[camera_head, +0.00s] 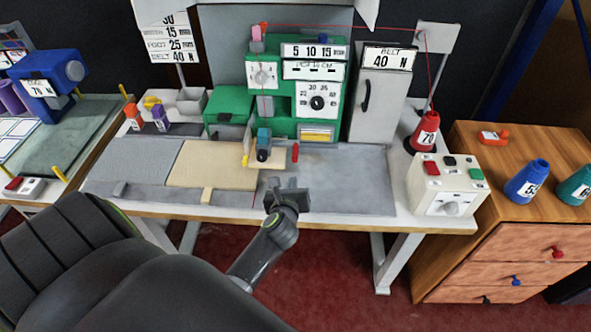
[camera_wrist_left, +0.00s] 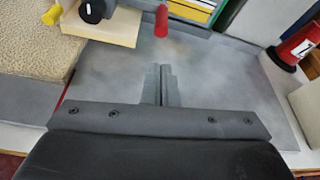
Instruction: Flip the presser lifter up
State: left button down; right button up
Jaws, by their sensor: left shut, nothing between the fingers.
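The green sewing machine (camera_head: 318,95) stands at the back of the table. A small red lever (camera_head: 295,152), which looks like the presser lifter, hangs at its lower front, right of the dark presser part (camera_head: 263,150). In the left wrist view the red lever (camera_wrist_left: 161,20) points down, ahead of my fingertips. My left gripper (camera_head: 290,184) is shut and empty over the table's front part, apart from the lever. It also shows in the left wrist view (camera_wrist_left: 160,85). My right gripper is not in view.
A beige rug piece (camera_head: 212,165) lies left of the gripper. Grey bare table surface (camera_head: 350,180) is free to the right. A red cone (camera_head: 426,131) and a white control box (camera_head: 445,185) stand at the right end. A grey cabinet (camera_head: 378,105) stands beside the machine.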

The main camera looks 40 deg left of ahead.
pick_arm(q)
jog(key=x, duration=0.8)
jog(key=shift+w+a, duration=0.1)
jog(key=shift+w, duration=0.1)
